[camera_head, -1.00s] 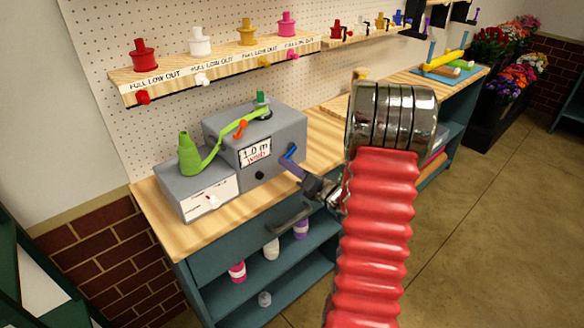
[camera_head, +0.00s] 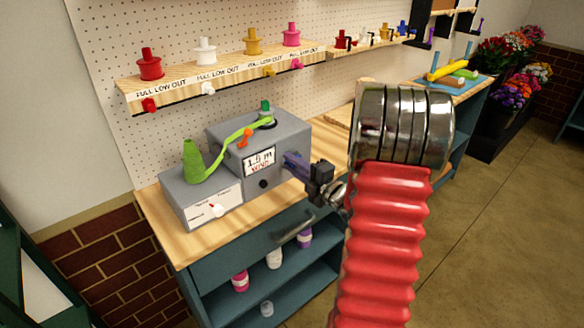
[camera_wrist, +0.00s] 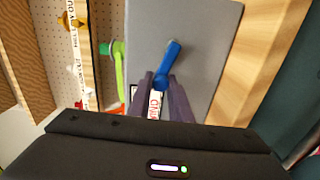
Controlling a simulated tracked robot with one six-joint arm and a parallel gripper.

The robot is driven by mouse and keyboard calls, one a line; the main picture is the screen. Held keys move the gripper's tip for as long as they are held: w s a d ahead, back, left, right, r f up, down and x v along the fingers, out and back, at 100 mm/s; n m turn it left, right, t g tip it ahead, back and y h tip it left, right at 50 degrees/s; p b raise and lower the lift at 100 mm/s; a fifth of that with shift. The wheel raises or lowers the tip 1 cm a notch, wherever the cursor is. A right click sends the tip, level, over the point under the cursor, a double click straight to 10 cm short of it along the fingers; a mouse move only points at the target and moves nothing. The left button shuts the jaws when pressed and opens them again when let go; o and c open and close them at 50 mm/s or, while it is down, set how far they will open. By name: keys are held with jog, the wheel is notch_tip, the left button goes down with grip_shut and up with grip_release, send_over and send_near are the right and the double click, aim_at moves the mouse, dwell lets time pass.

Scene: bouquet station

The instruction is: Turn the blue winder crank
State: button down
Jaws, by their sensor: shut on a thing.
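The blue winder crank (camera_wrist: 173,58) sticks out from the grey winder box in the wrist view. My gripper's two dark purple fingers (camera_wrist: 163,88) are shut on its near end. In the head view my gripper (camera_head: 292,161) is at the right side of the winder box (camera_head: 272,145), and its fingers hide most of the crank. The box display (camera_head: 259,161) reads 1.5 m with a red word below it. A green ribbon (camera_head: 232,145) runs from the green cone (camera_head: 193,162) over the box, past an orange part (camera_head: 245,138).
The winder stands on a wooden bench (camera_head: 172,238) with teal shelves below. A dark handle (camera_head: 292,229) projects from the bench front, below my gripper. A wooden shelf (camera_head: 225,80) with coloured knobs hangs on the pegboard behind.

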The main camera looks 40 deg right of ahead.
jog(key=shift+d+r+m, duration=0.25)
jog(key=shift+d+m, duration=0.1)
jog(key=shift+m, duration=0.05)
jog(key=c, duration=1.6)
grip_release()
jog(key=shift+a+f, duration=0.1)
jog(key=s, duration=1.3)
jog(key=shift+s, duration=0.4)
